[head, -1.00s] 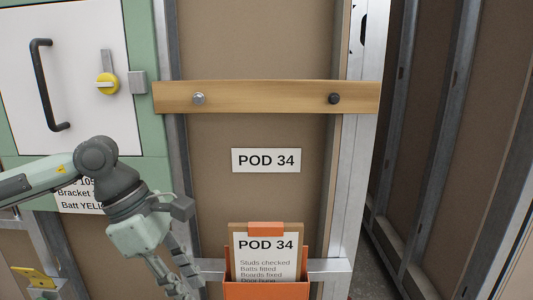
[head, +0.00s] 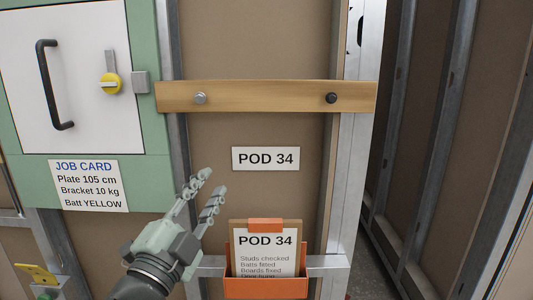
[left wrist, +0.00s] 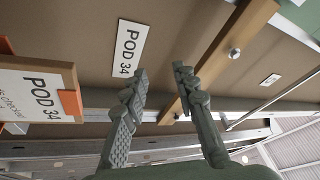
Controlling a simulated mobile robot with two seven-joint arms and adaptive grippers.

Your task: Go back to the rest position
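My left gripper (head: 210,183) is in the lower middle of the head view, pointing up in front of the brown pod panel (head: 270,50). Its two fingers stand apart with nothing between them; the left wrist view shows the same empty gap (left wrist: 160,73). It is left of and below the POD 34 label (head: 266,159), and up and left of the orange holder (head: 266,288) with its POD 34 clipboard (head: 268,240). My right gripper is not in view.
A wooden rail (head: 265,96) with two pegs crosses the panel above. A white hatch (head: 70,85) with a black handle and yellow latch is at the left, above a job card (head: 88,185). A dark gap between studs (head: 385,150) opens at the right.

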